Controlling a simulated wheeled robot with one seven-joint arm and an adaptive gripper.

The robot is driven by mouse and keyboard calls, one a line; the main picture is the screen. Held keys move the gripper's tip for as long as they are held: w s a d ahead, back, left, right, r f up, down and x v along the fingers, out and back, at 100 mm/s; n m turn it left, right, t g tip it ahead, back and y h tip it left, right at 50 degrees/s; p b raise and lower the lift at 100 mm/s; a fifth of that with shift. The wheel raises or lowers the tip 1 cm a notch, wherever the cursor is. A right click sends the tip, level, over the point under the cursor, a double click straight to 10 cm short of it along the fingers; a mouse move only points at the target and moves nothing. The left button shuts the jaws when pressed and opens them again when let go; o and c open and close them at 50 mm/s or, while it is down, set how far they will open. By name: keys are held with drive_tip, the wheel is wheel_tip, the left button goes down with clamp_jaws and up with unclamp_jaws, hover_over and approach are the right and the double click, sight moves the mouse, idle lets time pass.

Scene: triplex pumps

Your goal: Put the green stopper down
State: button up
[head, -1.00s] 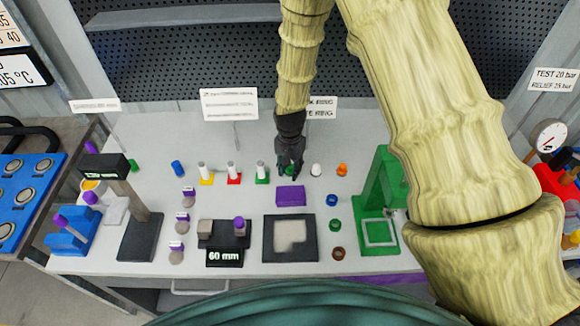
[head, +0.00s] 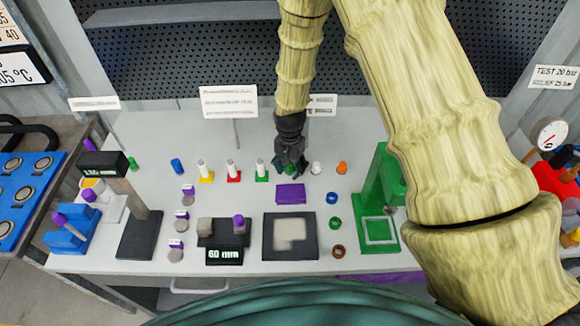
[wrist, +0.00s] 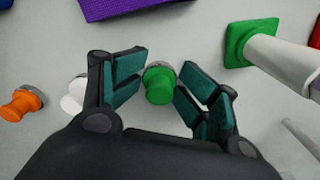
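The green stopper (wrist: 159,84) shows between the fingers of my gripper (wrist: 162,78) in the wrist view. It has a green knob and a grey rim, and it appears to rest on the white tabletop. The fingers are spread on both sides of it, with small gaps visible, so my gripper looks open. In the head view my gripper (head: 291,165) is low over the table, behind the purple block, and mostly hides the green stopper (head: 290,169).
A white stopper (wrist: 74,96) and an orange stopper (wrist: 21,104) stand to the left in the wrist view. A white post on a green base (wrist: 250,42) is close on the right. The purple block (head: 290,194) lies in front. A green press (head: 380,195) stands at right.

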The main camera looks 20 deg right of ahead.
drive_tip(key=shift+s+f, duration=0.2)
drive_tip(key=shift+f, duration=0.15)
drive_tip(key=shift+r, duration=0.25)
drive_tip(key=shift+w+r+p, duration=0.15)
drive_tip(key=shift+r+p, duration=0.3)
drive_tip(key=shift+r, duration=0.2)
drive_tip(key=shift+r+b, duration=0.15)
drive_tip(key=shift+b, duration=0.15)
wheel_tip(320, 180, up, 12)
drive_tip(key=b, duration=0.3)
drive_tip(key=shift+b, duration=0.4)
